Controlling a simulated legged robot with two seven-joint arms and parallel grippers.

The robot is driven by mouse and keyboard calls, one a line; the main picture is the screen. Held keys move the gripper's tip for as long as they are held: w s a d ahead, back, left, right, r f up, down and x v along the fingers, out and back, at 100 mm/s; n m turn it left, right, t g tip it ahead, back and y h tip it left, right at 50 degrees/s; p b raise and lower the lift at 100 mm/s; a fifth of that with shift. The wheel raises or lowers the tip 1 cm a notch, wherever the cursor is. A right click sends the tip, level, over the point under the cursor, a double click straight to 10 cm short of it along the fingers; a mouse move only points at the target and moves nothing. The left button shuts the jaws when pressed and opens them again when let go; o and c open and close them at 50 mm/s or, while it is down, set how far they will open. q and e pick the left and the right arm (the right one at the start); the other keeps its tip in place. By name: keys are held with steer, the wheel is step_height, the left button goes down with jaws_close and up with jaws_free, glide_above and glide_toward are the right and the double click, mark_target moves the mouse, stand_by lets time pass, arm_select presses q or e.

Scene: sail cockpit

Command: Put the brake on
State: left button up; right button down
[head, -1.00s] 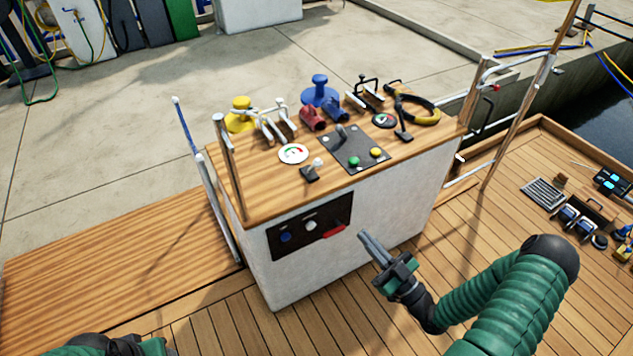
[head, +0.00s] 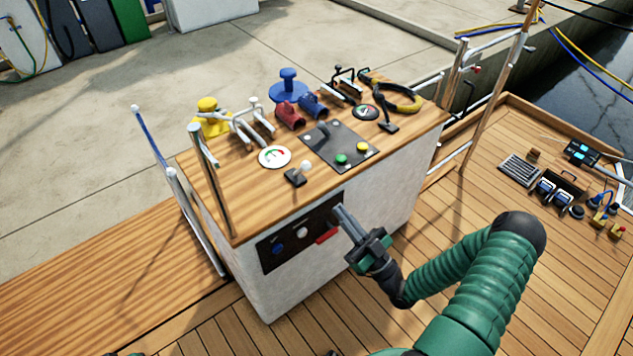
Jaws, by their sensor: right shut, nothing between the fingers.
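The wooden-topped white console (head: 330,275) stands ahead of me. On its front a black panel (head: 268,262) carries a blue knob (head: 278,248), a white knob (head: 302,233) and a red handle (head: 326,236). On top are a white-knobbed lever (head: 302,170), a dark plate with a grey lever (head: 322,131), a green button (head: 341,159) and a yellow button (head: 363,147), and a black lever (head: 385,112). I cannot tell which control is the brake. My right gripper (head: 341,211) is shut and empty, in front of the panel's right end near the red handle; contact is unclear. My left gripper is out of view.
Gauges (head: 274,157), red and blue fittings (head: 290,115) and a yellow bollard-like piece (head: 210,118) crowd the console top. Metal posts (head: 213,185) rise at its left corner. Small gear (head: 545,190) lies on the right deck. The deck before the console is clear.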

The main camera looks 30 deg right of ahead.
steer(key=b, duration=0.2)
glide_toward(301, 170)
steer(key=w+r, duration=0.3)
steer(key=r, duration=0.2)
steer(key=shift+w+a+f, duration=0.1)
steer(key=shift+w+a, duration=0.1)
steer(key=shift+w, duration=0.05)
